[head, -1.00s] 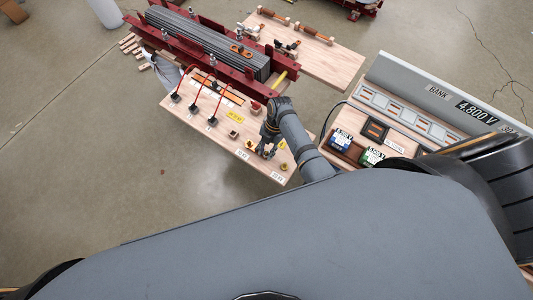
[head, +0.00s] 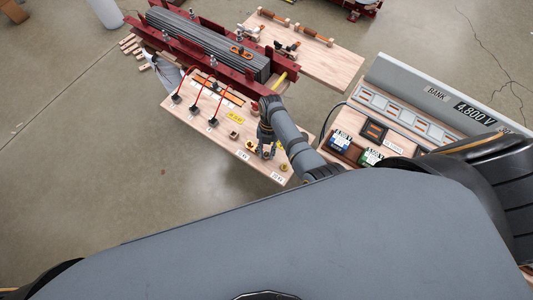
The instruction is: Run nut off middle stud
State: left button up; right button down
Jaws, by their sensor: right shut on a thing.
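My right gripper (head: 268,154) reaches down from its dark grey arm to the front right part of the wooden workbench (head: 198,127). It is shut at a small thing there, likely the nut on the middle stud, but the fingers hide it. A yellow nut-like piece (head: 252,145) sits just left of the fingers. Another one (head: 284,168) sits to the right, near the bench's front corner. The threads are too small to make out. My left gripper does not show.
A red clamp frame (head: 258,89) holding grey core plates (head: 205,37) stands behind the bench. Black blocks with red leads (head: 194,107) stand at left. A sloped panel (head: 430,90) and meter boxes (head: 340,142) lie to the right. A second wooden table (head: 335,65) is behind.

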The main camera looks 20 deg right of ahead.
jog(key=shift+r+n+h+p, duration=0.25)
jog(key=shift+n+p, duration=0.2)
jog(key=shift+n, duration=0.65)
jog(key=shift+f+n+h+p, duration=0.25)
jog(key=shift+n+h, duration=0.2)
jog(key=shift+n, duration=0.75)
jog(key=c, duration=1)
grip_release()
